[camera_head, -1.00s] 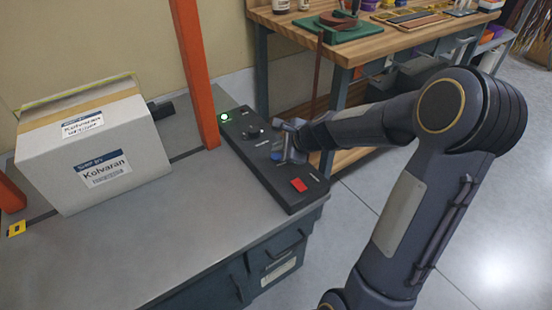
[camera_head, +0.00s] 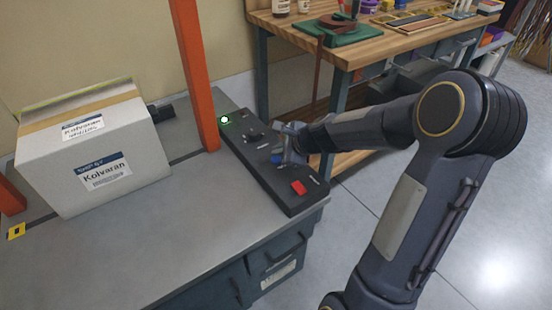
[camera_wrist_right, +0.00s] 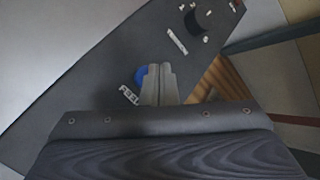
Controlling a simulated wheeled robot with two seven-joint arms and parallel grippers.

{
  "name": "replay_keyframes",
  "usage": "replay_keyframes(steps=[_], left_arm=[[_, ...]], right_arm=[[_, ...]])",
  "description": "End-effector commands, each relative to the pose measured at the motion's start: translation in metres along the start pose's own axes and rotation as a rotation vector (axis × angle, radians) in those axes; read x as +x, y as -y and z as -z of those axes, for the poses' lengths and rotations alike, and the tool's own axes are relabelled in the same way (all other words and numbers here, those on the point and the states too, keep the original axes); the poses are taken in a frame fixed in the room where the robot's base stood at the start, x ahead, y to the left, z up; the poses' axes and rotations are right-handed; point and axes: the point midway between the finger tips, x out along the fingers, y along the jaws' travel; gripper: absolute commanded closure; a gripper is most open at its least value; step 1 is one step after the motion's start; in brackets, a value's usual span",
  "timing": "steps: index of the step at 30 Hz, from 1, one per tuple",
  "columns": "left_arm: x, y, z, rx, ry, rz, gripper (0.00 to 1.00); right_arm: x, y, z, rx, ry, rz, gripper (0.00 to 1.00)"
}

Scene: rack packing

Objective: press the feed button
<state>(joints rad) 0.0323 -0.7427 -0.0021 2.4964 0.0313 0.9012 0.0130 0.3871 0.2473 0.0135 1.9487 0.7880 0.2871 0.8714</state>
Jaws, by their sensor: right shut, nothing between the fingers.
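The dark control panel (camera_head: 259,172) lies along the right edge of the grey bench. Its blue feed button (camera_head: 276,158) is partly hidden by my gripper in the head view. In the right wrist view the blue button (camera_wrist_right: 140,75) shows beside the fingertips, partly covered by them, with a white label (camera_wrist_right: 129,95) next to it. My right gripper (camera_head: 287,155) is shut and empty, its fingers pointing at the panel. In the wrist view its fingertips (camera_wrist_right: 158,70) overlap the button's edge; I cannot tell whether they touch it. My left gripper is not in view.
The panel also has a red button (camera_head: 298,187), a black knob (camera_head: 253,134) and a lit green lamp (camera_head: 224,119). An orange post (camera_head: 194,75) stands close by the panel's far end. A labelled carton (camera_head: 95,150) sits at left. A wooden workbench (camera_head: 370,45) stands behind.

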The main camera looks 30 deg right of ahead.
Motion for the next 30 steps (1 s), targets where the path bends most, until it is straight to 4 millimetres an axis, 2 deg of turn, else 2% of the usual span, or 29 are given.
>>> replay_keyframes(steps=[22,30], left_arm=[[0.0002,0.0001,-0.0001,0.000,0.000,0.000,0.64],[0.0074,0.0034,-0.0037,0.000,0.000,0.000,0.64]], right_arm=[[0.0002,-0.0002,0.0001,0.000,0.000,0.000,1.00],[0.0063,-0.0047,0.0046,0.000,0.000,0.000,1.00]])
